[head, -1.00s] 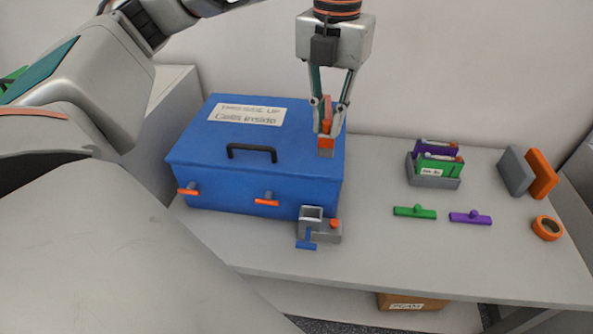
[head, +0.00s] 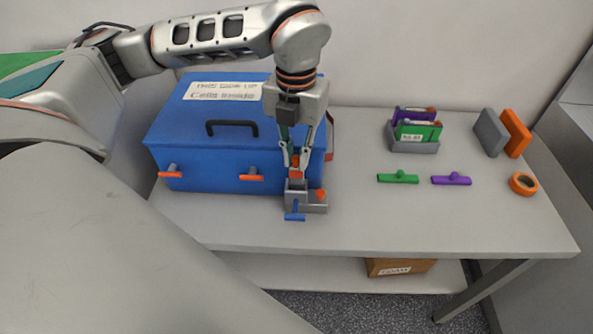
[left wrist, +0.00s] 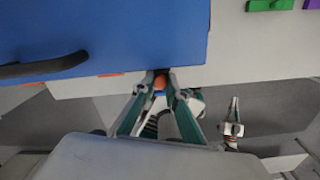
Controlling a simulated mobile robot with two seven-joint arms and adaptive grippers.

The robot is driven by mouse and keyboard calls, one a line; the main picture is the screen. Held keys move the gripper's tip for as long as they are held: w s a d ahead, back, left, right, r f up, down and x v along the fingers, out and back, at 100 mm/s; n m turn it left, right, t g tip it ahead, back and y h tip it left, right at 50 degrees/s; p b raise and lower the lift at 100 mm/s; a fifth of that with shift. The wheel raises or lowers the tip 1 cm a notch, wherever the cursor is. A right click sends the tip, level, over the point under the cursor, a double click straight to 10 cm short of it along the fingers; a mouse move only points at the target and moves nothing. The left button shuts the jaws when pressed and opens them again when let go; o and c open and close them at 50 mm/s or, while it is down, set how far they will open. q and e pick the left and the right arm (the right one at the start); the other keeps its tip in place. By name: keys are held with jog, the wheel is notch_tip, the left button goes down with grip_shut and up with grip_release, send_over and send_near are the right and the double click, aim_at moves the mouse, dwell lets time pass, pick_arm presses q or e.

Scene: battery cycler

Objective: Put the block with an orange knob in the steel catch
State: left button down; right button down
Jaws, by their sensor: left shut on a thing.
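The block with an orange knob (head: 296,174) is between the fingertips of my left gripper (head: 296,163), which is shut on it and points down. The knob also shows between the fingers in the left wrist view (left wrist: 160,83). The steel catch (head: 311,207) stands on the table in front of the blue box, with an orange button and a blue T-handle (head: 295,216). The block is upright at the mouth of the catch's square socket; I cannot tell how far inside it is.
The blue box (head: 225,150) with a black handle and orange latches stands close behind the catch. To the right are a grey holder (head: 413,147) with cards, green (head: 398,178) and purple (head: 451,180) pieces, two plates and an orange ring (head: 523,184).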

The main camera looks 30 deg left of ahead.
aim_at(296, 172)
pick_arm(q)
jog(key=shift+f, duration=2.45)
jog(key=shift+f, duration=0.15)
jog(key=c, duration=2)
grip_release()
notch_tip(296, 172, up, 12)
jog(key=shift+r, duration=0.2)
